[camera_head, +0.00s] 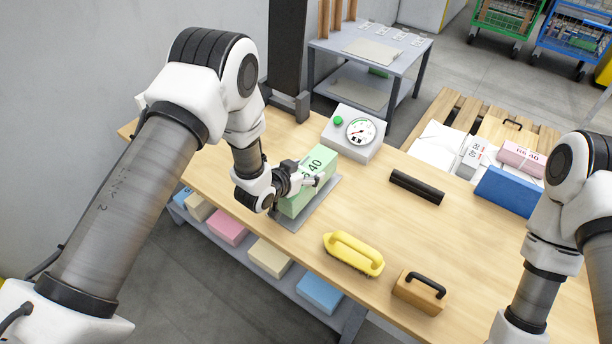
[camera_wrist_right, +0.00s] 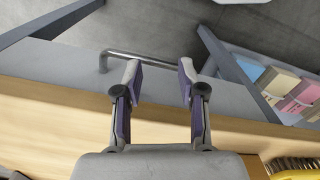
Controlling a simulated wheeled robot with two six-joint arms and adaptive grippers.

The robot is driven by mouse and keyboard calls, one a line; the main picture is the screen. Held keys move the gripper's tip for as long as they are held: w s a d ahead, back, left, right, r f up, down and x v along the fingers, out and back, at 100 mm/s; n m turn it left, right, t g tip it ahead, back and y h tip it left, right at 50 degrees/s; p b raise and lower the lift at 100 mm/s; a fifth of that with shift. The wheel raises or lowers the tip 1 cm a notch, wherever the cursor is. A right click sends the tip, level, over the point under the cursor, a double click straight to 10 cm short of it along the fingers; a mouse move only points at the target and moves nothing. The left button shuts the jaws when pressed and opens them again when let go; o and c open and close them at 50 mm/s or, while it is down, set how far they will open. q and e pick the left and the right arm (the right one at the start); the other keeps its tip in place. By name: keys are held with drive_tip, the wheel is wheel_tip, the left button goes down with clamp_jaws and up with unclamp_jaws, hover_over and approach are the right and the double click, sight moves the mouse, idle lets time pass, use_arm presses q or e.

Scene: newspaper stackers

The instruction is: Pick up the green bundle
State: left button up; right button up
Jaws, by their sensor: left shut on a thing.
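The green bundle (camera_head: 317,164) is a pale green block marked "40". It is at the grey plate (camera_head: 322,205) on the wooden table, in front of the white scale. My left gripper (camera_head: 309,181) is shut on the green bundle from its near left side, and hides part of it. I cannot tell whether the bundle touches the plate. My right gripper (camera_wrist_right: 160,85) shows in the right wrist view. It is open and empty, with its two purple-padded fingers apart over the table edge.
The white scale (camera_head: 352,135) with a round dial stands behind the bundle. A black bar (camera_head: 416,187), a yellow brush (camera_head: 352,254) and a wooden block with a black handle (camera_head: 419,291) lie to the right. A blue box (camera_head: 505,191) is at the far right. Coloured bundles sit on the shelf below.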

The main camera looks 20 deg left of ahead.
use_arm(q)
drive_tip(key=shift+r, duration=0.65)
drive_tip(key=s+r+b, duration=0.1)
drive_tip(key=s, duration=1.5)
drive_tip(key=w+a+r+n+t+y+p, duration=0.1)
drive_tip(key=w+a+r+n+y+p, duration=0.2)
drive_tip(key=r+n+y+p, duration=0.1)
wheel_tip(320, 180, up, 3)
drive_tip(key=shift+f+p, duration=0.1)
drive_tip(key=shift+p, duration=0.75)
drive_tip(key=shift+w, duration=0.1)
